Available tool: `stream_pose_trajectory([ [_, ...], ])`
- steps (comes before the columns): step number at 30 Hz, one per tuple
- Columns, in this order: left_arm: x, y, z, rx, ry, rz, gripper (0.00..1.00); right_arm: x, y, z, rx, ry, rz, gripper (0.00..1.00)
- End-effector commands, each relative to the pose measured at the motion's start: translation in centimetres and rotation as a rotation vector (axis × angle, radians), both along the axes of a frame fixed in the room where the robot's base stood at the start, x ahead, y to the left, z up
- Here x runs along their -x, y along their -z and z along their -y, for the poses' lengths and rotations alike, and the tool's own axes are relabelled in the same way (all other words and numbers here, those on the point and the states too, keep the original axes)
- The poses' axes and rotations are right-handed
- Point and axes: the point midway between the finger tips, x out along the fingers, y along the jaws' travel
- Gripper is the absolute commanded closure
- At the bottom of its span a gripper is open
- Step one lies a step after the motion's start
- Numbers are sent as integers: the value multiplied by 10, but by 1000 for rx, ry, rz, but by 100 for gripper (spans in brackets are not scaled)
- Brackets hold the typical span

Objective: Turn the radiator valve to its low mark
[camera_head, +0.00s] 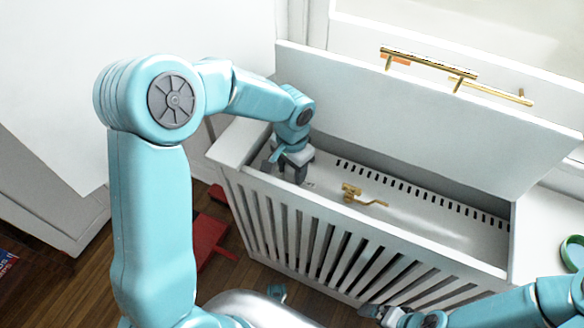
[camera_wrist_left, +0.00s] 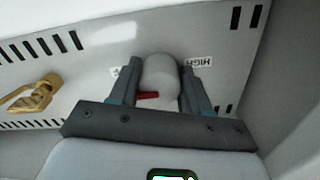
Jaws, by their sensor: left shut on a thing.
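The valve knob (camera_wrist_left: 160,76) is pale, rounded and has a red pointer (camera_wrist_left: 147,95) that points left in the left wrist view. My left gripper (camera_wrist_left: 160,88) is shut on it, one finger on each side. A HIGH label (camera_wrist_left: 201,62) shows to the right of the knob. Another label (camera_wrist_left: 117,70) on the left is mostly hidden by a finger and I cannot read it. In the head view my left gripper (camera_head: 287,170) reaches down inside the white radiator cover (camera_head: 355,262), hiding the knob. My right gripper (camera_head: 385,316) is low at the bottom edge, its jaws unclear.
The cover's lid (camera_head: 420,115) stands open at the back, with a brass rail (camera_head: 430,64) on its top edge. A brass fitting (camera_head: 350,190) is right of my left gripper on the slotted panel. A green round thing (camera_head: 572,252) lies at the right. Red objects (camera_head: 207,240) lie on the floor.

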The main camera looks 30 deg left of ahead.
Motion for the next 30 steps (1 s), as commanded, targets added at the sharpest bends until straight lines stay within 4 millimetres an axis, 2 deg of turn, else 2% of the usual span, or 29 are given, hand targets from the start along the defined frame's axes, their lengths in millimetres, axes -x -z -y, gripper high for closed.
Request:
stream_pose_trajectory([
  [11,1,1,0,-1,-89,-6,83,0,5,0,0,0,0,0],
  [30,1,2,2,-3,-654,-6,83,0,28,0,0,0,0,0],
])
